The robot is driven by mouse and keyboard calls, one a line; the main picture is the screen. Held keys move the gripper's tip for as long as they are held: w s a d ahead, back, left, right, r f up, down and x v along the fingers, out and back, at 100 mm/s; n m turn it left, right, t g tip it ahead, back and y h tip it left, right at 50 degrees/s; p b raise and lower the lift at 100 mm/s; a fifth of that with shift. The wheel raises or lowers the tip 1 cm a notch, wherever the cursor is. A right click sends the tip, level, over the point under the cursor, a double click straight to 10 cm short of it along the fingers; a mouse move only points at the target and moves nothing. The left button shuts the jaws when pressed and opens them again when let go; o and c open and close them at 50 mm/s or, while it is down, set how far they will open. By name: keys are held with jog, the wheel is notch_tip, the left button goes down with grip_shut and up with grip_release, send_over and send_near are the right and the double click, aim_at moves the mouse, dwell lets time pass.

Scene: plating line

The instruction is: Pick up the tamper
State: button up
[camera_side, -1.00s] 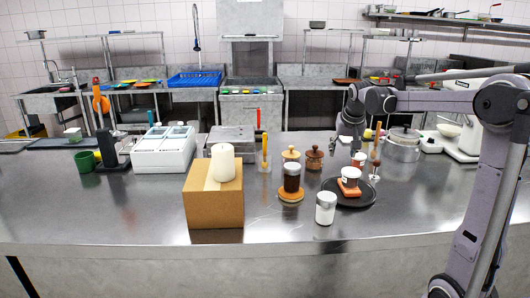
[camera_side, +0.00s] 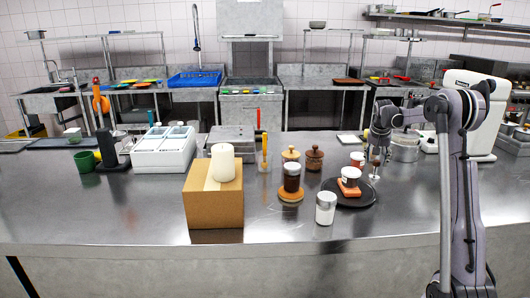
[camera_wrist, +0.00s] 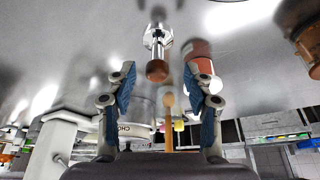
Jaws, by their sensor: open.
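The tamper (camera_side: 375,172) stands on the steel counter right of the black plate, with a metal lower part and a brown handle top. In the wrist view the tamper (camera_wrist: 157,48) lies just beyond the fingertips, roughly centred between them, its brown knob toward my gripper. My gripper (camera_side: 378,150) is above the tamper in the side view and partly covers its top. In the wrist view my gripper (camera_wrist: 160,82) is open, its blue-padded fingers apart with nothing held between them.
A black plate (camera_side: 331,186) with an orange item and a jar (camera_side: 349,179) is close on the left. Another jar (camera_side: 357,159) stands behind it. A metal pot (camera_side: 404,150) is to the right. A white-capped shaker (camera_side: 325,208) stands in front. The counter's front right is clear.

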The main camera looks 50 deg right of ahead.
aim_at(377, 162)
jog(key=shift+s+x, duration=0.2)
jog(key=shift+x, duration=2.45)
jog(key=shift+d, duration=0.1)
grip_shut()
